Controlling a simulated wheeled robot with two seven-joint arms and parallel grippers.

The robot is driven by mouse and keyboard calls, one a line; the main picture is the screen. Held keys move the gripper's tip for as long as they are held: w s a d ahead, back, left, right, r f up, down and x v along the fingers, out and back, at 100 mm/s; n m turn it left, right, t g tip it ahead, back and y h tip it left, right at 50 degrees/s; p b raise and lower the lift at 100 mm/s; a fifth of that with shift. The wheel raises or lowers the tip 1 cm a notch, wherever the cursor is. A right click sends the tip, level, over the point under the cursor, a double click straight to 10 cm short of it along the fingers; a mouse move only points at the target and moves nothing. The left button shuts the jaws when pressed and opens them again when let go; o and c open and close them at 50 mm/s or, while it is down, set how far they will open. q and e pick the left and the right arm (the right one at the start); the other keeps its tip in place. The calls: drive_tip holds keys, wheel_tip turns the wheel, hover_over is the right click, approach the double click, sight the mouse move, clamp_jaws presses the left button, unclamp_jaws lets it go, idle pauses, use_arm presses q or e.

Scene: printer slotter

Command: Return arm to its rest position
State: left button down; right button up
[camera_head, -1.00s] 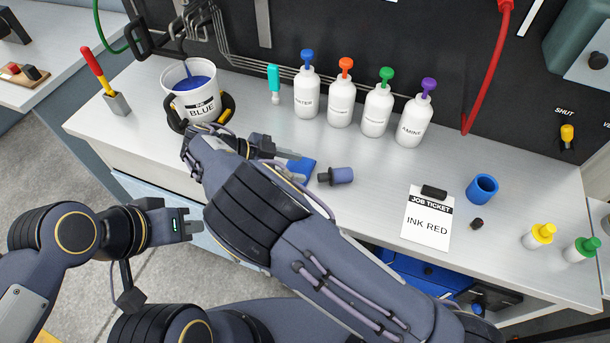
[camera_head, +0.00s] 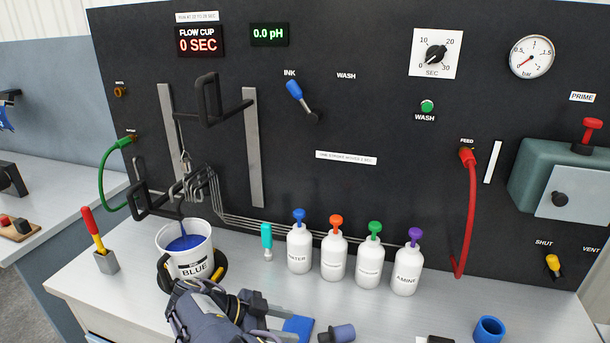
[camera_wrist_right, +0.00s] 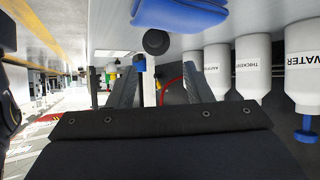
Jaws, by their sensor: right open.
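My right arm (camera_head: 210,312) comes up from the bottom edge of the head view, over the front of the bench. Its forearm is just in front of the white bucket labelled BLUE (camera_head: 188,254). My right gripper (camera_wrist_right: 166,85) is open in the right wrist view, with its two fingers apart and nothing seen held between them. My left gripper is not in view.
Several white pump bottles (camera_head: 334,258) stand at the back of the bench. A red-and-yellow tool (camera_head: 93,232) stands left.

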drive_tip(key=s+d+r+n+g+y, duration=0.2)
drive_tip(key=s+d+r+n+y, duration=0.15)
drive_tip(key=d+y, duration=0.45)
drive_tip(key=s+d+r+n+g+y, duration=0.2)
drive_tip(key=s+d+r+n+y, duration=0.15)
drive_tip(key=d, duration=0.75)
drive_tip(key=s+d+r+n+t+y, duration=0.1)
drive_tip(key=s+d+n+t+y, duration=0.1)
drive_tip(key=s, duration=0.6)
drive_tip(key=s+d+n+t+y, duration=0.1)
drive_tip(key=s+d+n+t, duration=0.2)
drive_tip(key=s, duration=0.4)
drive_tip(key=n+t, duration=0.1)
drive_tip(key=t, duration=0.1)
drive_tip(key=shift+s+r+n+t+y, duration=0.3)
drive_tip(key=shift+s+r+n+y, duration=0.05)
drive_tip(key=shift+n, duration=0.05)
drive_tip(key=shift+c, duration=0.3)
